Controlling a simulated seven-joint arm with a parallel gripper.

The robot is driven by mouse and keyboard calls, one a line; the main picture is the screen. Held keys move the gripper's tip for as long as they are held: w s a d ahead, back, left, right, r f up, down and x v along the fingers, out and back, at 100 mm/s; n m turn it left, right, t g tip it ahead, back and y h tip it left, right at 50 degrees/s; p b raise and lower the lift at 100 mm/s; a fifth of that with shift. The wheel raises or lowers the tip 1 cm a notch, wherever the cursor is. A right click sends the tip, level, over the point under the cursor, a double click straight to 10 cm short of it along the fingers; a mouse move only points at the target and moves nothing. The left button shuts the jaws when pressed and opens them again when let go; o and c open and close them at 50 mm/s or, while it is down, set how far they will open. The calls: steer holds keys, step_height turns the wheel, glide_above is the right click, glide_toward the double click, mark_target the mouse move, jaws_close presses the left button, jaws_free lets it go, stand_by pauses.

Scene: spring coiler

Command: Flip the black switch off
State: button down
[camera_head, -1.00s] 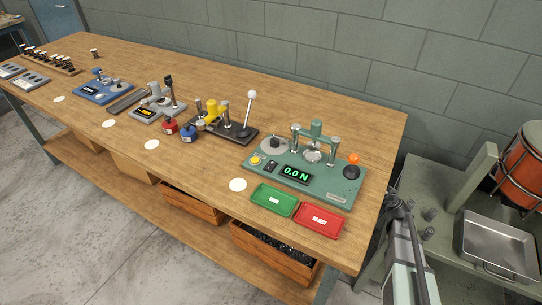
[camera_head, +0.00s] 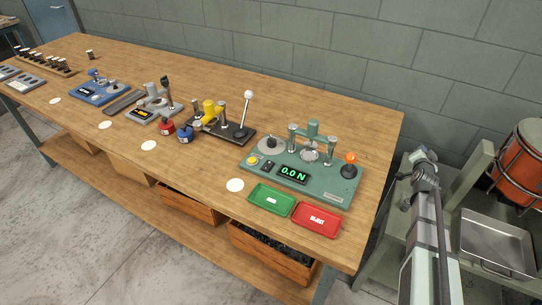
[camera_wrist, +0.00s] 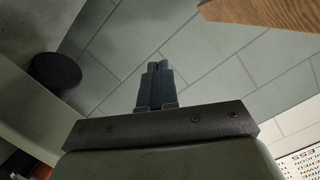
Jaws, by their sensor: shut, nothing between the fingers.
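A green tester (camera_head: 310,188) stands at the right end of the wooden bench in the head view. Its display (camera_head: 292,173) reads 0.0 N in lit green digits. A small black switch (camera_head: 267,165) appears on its front left, beside a yellow button (camera_head: 252,160); its position is too small to read. A dark round part (camera_head: 348,171) sits below an orange lamp at the tester's right. My gripper (camera_wrist: 154,64) is shut and empty in the wrist view, with wall blocks behind it. My arm is right of the bench, apart from the tester; the gripper is not clear in the head view.
A green tray (camera_head: 271,199) and a red tray (camera_head: 316,220) lie before the tester. A dark press with a white-knobbed lever (camera_head: 248,95) stands left. A green stand with a metal pan (camera_head: 495,243) and an orange drum is at right. The bench edge (camera_wrist: 265,14) shows in the wrist view.

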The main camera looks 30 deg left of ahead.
step_height(320, 180, up, 12)
steer(key=w+a+t, duration=0.1)
steer(key=a+t, duration=0.2)
steer(key=s+a+r+n+y, duration=0.1)
steer(key=a+r+n+y, duration=0.1)
steer(key=a+r+n, duration=0.45)
steer(key=s+a+r+n+y, duration=0.2)
steer(key=a+r, duration=0.2)
steer(key=a, duration=0.5)
steer(key=s+a+r+n+g+y, duration=0.2)
steer(key=s+a+r+n+y, duration=0.2)
steer(key=s+a+r+n, duration=0.8)
steer(key=s+a+r+n+g+y, duration=0.25)
steer(key=s+a+r+n, duration=0.65)
steer(key=a, duration=0.6)
steer(key=s+a+f+m+g+h, duration=0.1)
steer(key=s+a+f+g+h, duration=0.15)
steer(key=f, duration=0.45)
steer(key=s+a+f+m+g+h, duration=0.1)
steer(key=s+a+f+g+h, duration=0.1)
steer(key=f+g, duration=0.3)
steer(key=s+d+f+m+g+h, duration=0.3)
steer(key=s+d+f+g+h, duration=0.2)
steer(key=s+f, duration=0.5)
steer(key=shift+s+d+m+h, duration=0.15)
steer(key=shift+m+h, duration=0.2)
steer(key=shift+h, duration=0.75)
